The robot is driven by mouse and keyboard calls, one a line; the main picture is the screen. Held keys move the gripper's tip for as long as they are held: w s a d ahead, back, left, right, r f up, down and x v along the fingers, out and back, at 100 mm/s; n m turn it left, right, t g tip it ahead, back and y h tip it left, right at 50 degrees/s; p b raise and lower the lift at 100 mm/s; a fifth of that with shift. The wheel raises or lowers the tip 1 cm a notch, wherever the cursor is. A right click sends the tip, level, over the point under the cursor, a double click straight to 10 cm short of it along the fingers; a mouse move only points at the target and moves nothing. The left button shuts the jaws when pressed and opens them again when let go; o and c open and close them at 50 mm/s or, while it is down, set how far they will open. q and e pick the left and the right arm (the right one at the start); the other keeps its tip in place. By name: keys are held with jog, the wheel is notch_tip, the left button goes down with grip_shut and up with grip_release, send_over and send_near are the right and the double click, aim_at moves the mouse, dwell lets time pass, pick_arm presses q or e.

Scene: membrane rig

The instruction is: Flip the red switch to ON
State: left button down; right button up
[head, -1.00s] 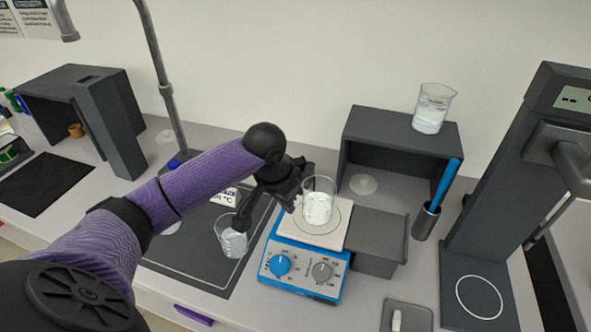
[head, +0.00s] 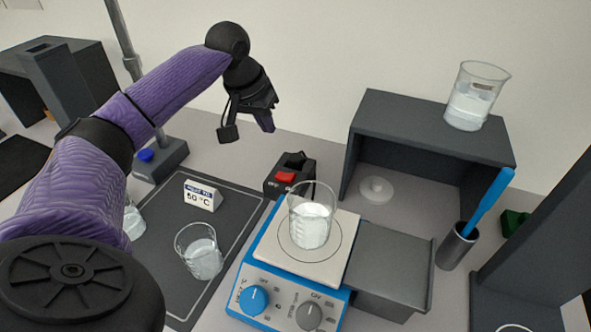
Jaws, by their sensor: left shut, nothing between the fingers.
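The red switch (head: 285,177) sits on a small black box (head: 277,188) with white lettering, behind the hot plate in the head view. Which way the switch is set I cannot tell. My left gripper (head: 250,124) is raised in the air above and to the left of the switch box, apart from it. Its fingers are shut with nothing between them. My right gripper is not in view.
A beaker (head: 310,220) of white contents stands on the blue hot plate (head: 258,270), just in front of the switch box. Another beaker (head: 200,252) and a 60 °C sign (head: 202,195) are on the dark mat. A grey shelf (head: 385,120) stands right, bearing a beaker (head: 474,98).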

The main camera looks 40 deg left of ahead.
pick_arm(q)
jog(key=b, duration=0.4)
send_near(292, 177)
jog(key=x, duration=0.6)
jog(key=shift+w+a+f, duration=0.15)
jog(key=shift+w+a, duration=0.05)
jog(key=shift+a, duration=0.05)
jog(key=shift+d+f, duration=0.25)
jog(key=shift+f, duration=0.2)
jog(key=shift+w, duration=0.1)
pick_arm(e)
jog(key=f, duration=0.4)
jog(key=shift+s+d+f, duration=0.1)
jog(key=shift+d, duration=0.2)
pick_arm(q)
jog(key=p, duration=0.3)
jog(key=shift+w+d+y, duration=0.1)
jog(key=shift+d+y, duration=0.1)
jog(key=shift+y, duration=0.1)
jog(key=shift+f+b, duration=0.2)
jog(key=shift+b, duration=0.1)
jog(key=shift+a, duration=0.1)
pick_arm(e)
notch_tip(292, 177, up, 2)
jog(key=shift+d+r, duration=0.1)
